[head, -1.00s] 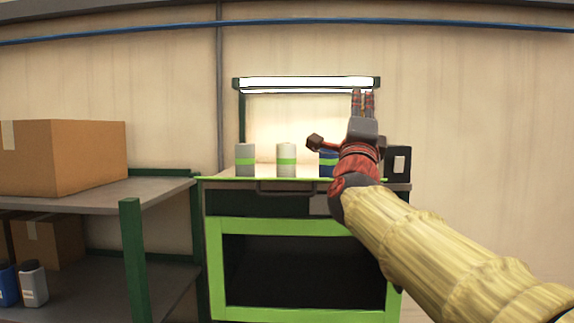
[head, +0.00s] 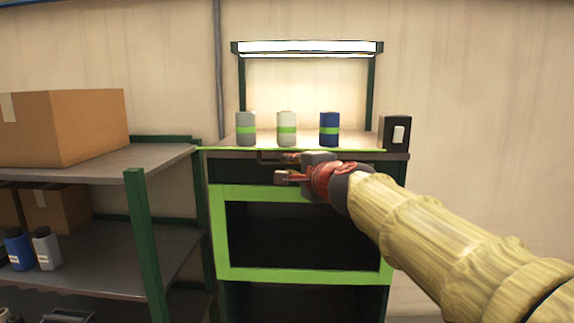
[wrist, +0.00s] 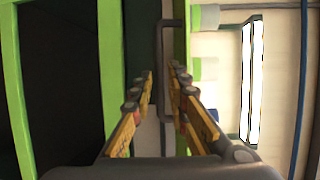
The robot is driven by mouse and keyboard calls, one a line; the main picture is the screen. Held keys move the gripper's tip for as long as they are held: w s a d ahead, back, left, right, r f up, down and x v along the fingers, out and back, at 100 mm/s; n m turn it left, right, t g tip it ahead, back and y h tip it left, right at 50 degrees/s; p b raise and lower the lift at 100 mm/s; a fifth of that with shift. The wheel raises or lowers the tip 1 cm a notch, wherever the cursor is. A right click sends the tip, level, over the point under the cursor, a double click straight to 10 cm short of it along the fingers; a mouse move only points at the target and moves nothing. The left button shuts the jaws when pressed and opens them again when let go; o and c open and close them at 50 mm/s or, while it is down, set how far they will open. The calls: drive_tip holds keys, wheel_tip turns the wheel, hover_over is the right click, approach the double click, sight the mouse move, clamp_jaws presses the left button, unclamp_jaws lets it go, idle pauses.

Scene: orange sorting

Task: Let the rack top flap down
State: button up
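The rack (head: 305,275) is a dark unit with a green-framed opening. Its top flap (head: 230,170) is a dark front panel under the worktop's green front edge, and it stands upright. A dark bar handle (head: 268,157) on it is partly hidden behind my gripper (head: 283,167) in the head view. In the wrist view, the handle (wrist: 160,60) runs up and down the turned picture, between the two fingers of my gripper (wrist: 164,78). The fingers are apart, with gaps to the handle on both sides. Whether the fingertips reach past the bar is hard to tell.
Three canisters, grey (head: 246,130), white (head: 287,130) and blue (head: 329,130), stand on the worktop under a lit lamp (head: 307,49). A dark switch box (head: 394,135) stands at its right. A shelf (head: 95,165) with a cardboard box (head: 90,128) is close on the left.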

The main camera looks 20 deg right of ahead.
sight(288, 164)
drive_tip(key=shift+w+a+f, duration=0.1)
drive_tip(key=shift+w, duration=0.9)
drive_tip(key=shift+w+a+f, duration=0.1)
drive_tip(key=shift+w, duration=0.9)
drive_tip(key=shift+s, duration=0.1)
drive_tip(key=c, duration=0.4)
drive_tip(key=shift+r, duration=0.15)
clamp_jaws()
